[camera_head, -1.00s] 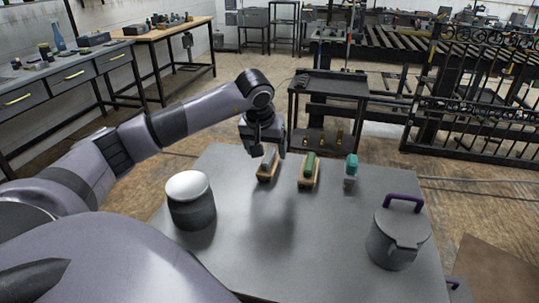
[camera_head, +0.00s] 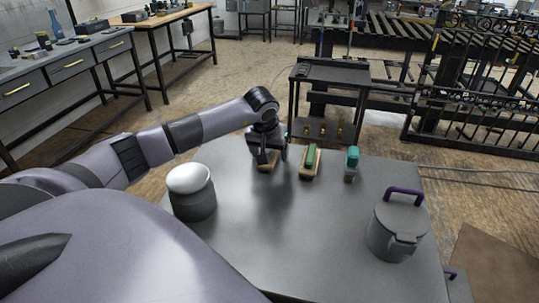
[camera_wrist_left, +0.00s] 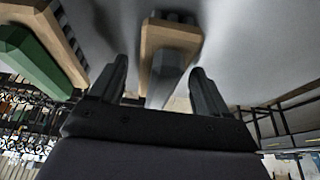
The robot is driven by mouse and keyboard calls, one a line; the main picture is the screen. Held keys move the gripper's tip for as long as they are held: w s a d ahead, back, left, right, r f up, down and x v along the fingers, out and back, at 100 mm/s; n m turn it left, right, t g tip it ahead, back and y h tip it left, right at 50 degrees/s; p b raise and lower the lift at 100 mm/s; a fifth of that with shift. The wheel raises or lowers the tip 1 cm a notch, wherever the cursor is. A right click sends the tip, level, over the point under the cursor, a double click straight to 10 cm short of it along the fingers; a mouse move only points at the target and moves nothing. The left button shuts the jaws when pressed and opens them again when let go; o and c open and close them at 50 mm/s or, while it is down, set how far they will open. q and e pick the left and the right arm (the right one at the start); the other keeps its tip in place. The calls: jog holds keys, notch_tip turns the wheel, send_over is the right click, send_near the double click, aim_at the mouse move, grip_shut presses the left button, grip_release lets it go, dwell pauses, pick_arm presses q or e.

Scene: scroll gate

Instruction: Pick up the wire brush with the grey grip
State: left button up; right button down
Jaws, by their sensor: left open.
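The wire brush with the grey grip lies on the grey table, mostly hidden by my left gripper in the head view, where its wooden body (camera_head: 268,168) peeks out below. In the left wrist view its grey grip (camera_wrist_left: 168,68) and wooden body show between the two fingers. My left gripper (camera_head: 268,158) is open over this brush, one finger on each side, with gaps visible between fingers and brush. A similar brush with a green grip (camera_head: 311,158) lies just to the right, and shows at the left of the wrist view (camera_wrist_left: 35,60). My right gripper is not in view.
A teal-topped item (camera_head: 352,160) stands right of the green brush. A dark jar with a white lid (camera_head: 190,190) is at the table's left, a grey lidded pot with a purple handle (camera_head: 397,225) at its right. The table's middle (camera_head: 285,235) is clear. A black cart (camera_head: 335,75) stands behind.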

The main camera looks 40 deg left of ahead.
pick_arm(q)
jog(key=c, duration=1.1)
jog(key=shift+r, duration=0.15)
notch_tip(320, 180, up, 20)
jog(key=shift+f, duration=0.1)
jog(key=o, duration=0.5)
jog(key=c, duration=0.3)
jog(key=shift+c, duration=0.2)
jog(key=shift+s, duration=0.1)
